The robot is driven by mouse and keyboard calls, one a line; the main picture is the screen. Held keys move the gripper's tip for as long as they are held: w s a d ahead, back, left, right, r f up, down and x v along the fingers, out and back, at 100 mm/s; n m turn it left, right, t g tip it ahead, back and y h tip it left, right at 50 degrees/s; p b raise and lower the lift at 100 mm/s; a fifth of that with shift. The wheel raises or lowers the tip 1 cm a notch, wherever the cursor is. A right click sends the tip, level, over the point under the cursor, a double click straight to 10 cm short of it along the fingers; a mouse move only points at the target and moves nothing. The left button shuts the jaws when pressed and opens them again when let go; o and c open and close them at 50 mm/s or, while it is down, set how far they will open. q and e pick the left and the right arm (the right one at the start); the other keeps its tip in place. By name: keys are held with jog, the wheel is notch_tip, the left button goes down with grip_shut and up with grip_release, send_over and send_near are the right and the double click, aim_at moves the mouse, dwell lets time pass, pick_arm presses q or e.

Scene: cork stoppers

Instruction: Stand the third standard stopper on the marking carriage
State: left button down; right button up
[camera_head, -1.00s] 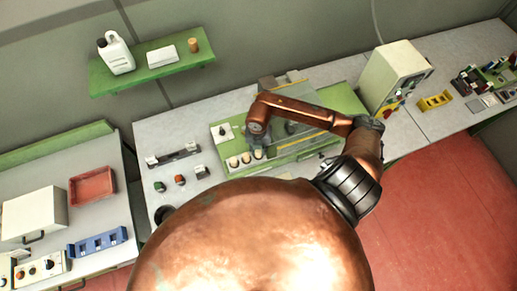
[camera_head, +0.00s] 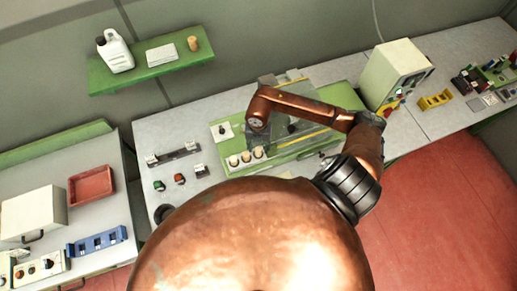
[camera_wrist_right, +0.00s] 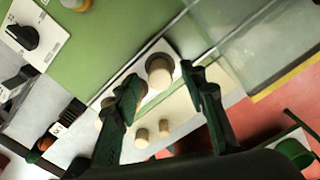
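Three pale cork stoppers stand in a row at the front left of the green machine bed: a left one (camera_head: 233,161), a middle one (camera_head: 246,157) and a right one (camera_head: 258,153). My right gripper (camera_wrist_right: 163,95) is open and empty above this row. In the right wrist view, one stopper (camera_wrist_right: 160,72) shows between the fingers, with another (camera_wrist_right: 140,88) close beside it. The left finger partly hides the row. Two smaller-looking stoppers (camera_wrist_right: 141,138) (camera_wrist_right: 164,128) stand lower on a cream surface. My left gripper is out of view.
A dial plate (camera_head: 223,131) is left of the row. A clear guard with a yellow edge (camera_wrist_right: 285,82) is close to my right finger. A green and a red button (camera_head: 179,179) and a rail (camera_head: 173,155) are further left. A cream control box (camera_head: 393,72) stands right.

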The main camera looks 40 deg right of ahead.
aim_at(258, 149)
notch_tip(258, 149, up, 10)
jog(key=b, duration=0.2)
jog(key=shift+r, duration=0.15)
